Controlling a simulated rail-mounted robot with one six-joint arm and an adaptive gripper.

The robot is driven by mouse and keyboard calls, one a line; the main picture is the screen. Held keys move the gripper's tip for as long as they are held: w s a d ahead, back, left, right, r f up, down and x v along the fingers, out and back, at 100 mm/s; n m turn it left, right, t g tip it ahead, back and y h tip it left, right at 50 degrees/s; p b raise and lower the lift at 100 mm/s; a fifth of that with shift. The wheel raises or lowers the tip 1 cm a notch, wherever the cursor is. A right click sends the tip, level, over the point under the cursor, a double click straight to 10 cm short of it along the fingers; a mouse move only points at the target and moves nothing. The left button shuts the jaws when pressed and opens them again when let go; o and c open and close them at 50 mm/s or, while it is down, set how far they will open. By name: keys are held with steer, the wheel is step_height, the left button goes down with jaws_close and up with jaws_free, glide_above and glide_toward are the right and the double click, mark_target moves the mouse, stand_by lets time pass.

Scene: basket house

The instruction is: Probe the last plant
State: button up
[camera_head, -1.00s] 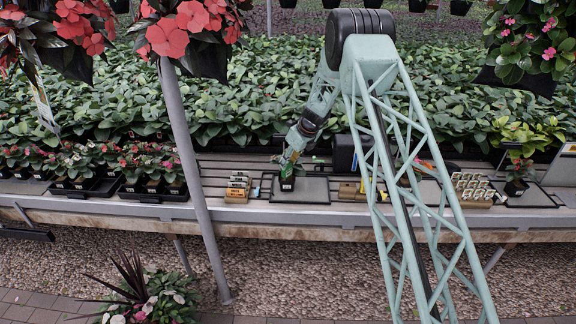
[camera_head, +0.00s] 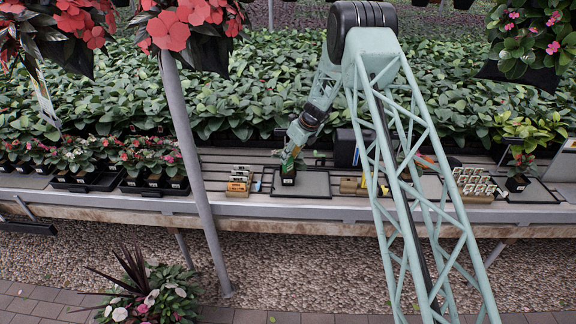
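A small potted plant (camera_head: 288,177) in a black pot with a white label stands on a dark grey mat (camera_head: 315,184) at the middle of the bench. My gripper (camera_head: 290,160) points down right over this plant and partly hides its leaves. Its fingers are too small to tell open from shut, and I cannot tell whether it touches the plant or holds a probe. Another single potted plant (camera_head: 518,172) stands on a mat (camera_head: 535,192) at the right end of the bench.
Stacked label blocks (camera_head: 239,181) stand left of the middle mat. A rack of small pale items (camera_head: 474,185) sits at right. Trays of flowering pots (camera_head: 88,180) fill the left. A grey post (camera_head: 190,150) stands in front of the bench. Dense foliage lies behind.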

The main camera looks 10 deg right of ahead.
steer(key=o, duration=1.3)
steer(key=shift+r, duration=0.1)
steer(key=v, duration=1.1)
steer(key=shift+s+r, duration=0.15)
steer(key=shift+r, duration=0.2)
steer(key=shift+r, duration=0.15)
